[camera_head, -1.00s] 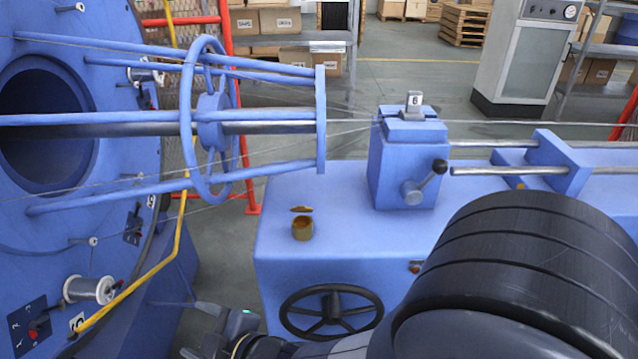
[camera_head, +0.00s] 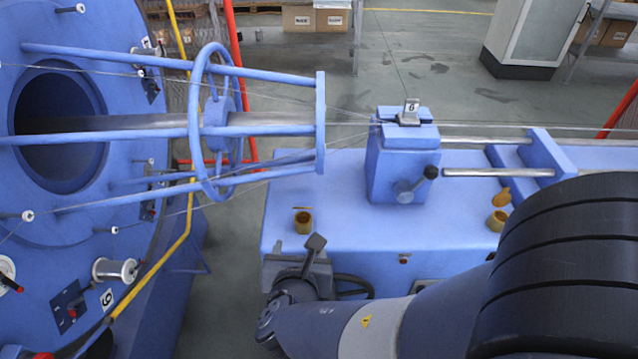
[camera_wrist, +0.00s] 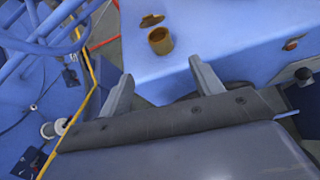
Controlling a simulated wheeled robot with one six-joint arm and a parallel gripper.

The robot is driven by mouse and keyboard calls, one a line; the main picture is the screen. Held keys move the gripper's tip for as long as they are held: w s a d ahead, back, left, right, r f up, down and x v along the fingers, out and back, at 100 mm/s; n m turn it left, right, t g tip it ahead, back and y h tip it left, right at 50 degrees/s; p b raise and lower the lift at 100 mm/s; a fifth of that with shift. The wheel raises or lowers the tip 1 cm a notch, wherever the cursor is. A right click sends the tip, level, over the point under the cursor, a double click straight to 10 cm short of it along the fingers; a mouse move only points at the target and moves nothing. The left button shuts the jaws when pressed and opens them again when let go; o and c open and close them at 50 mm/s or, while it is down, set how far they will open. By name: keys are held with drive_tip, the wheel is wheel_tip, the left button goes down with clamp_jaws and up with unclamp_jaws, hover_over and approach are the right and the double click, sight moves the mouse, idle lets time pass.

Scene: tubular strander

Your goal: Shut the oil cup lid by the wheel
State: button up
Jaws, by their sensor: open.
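The near oil cup (camera_head: 303,224) is a small brass cup on the blue machine bed's top, above the black handwheel (camera_head: 354,283). In the wrist view this cup (camera_wrist: 160,42) shows its dark mouth. Its brass lid (camera_wrist: 152,20) stands open, apart from the mouth on the far side. My gripper (camera_head: 297,246) is open and empty at the bed's front edge, just in front of the cup. In the wrist view my gripper's fingers (camera_wrist: 161,68) are spread, with the cup beyond their tips. My gripper and arm hide much of the handwheel.
A second brass cup (camera_head: 497,221) with a raised lid (camera_head: 502,196) stands further right on the bed. A blue block with a black-knobbed lever (camera_head: 416,185) rises behind. The blue wire cage (camera_head: 215,125) and thin wires lie left and above. The bed between the cups is clear.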

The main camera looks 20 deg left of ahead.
sight(302, 207)
drive_tip(key=shift+n+t+y, duration=0.3)
drive_tip(key=shift+n+t, duration=0.2)
drive_tip(key=shift+t, duration=0.3)
drive_tip(key=w+a, duration=0.1)
drive_tip(key=w, duration=0.2)
drive_tip(key=w+a, duration=0.1)
drive_tip(key=w, duration=0.3)
drive_tip(key=w+a, duration=0.1)
drive_tip(key=w, duration=0.2)
drive_tip(key=shift+w+a+f, duration=0.15)
drive_tip(key=shift+w+f, duration=0.05)
drive_tip(key=shift+w, duration=0.2)
drive_tip(key=c, duration=1)
drive_tip(key=shift+f+b, duration=0.15)
drive_tip(key=shift+b, duration=0.55)
